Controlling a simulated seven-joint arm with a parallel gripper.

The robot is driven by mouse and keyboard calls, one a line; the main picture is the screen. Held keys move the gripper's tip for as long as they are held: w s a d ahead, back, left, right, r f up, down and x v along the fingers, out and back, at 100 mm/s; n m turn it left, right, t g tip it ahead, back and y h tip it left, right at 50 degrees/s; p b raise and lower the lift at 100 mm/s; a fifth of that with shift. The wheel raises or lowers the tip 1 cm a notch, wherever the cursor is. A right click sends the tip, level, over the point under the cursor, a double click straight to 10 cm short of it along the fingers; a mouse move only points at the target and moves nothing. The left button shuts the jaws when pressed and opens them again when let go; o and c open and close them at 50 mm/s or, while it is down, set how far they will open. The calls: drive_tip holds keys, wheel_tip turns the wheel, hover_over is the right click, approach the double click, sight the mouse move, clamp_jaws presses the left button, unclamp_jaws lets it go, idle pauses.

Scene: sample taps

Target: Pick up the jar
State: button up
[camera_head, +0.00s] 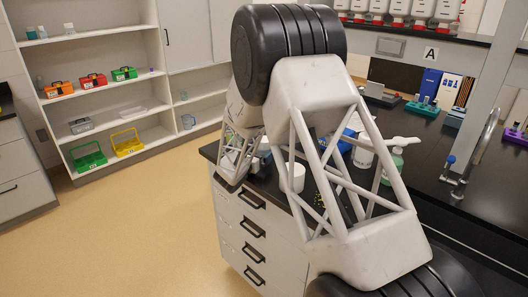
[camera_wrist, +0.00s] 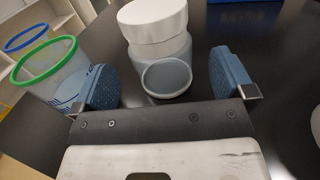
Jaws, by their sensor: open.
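In the wrist view the jar (camera_wrist: 160,50) has a wide white lid and a greyish, see-through body. It is on the dark bench top, just beyond and between the two blue finger pads of my gripper (camera_wrist: 166,84). The jaws are wide apart, with nothing clamped. A gap shows between the jar and the right pad; the left pad is close to its side. Whether the jar sits fully between the pads is hard to tell. In the head view my own arm hides most of the gripper, and I cannot identify the jar for sure.
A green-rimmed clear beaker (camera_wrist: 48,72) stands close outside the left finger, with a blue-rimmed one (camera_wrist: 26,40) behind it. The bench right of the jar is mostly clear.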

sight(264, 148)
drive_tip(key=shift+x, duration=2.4)
drive_tip(key=c, duration=1)
drive_tip(key=shift+r, duration=5)
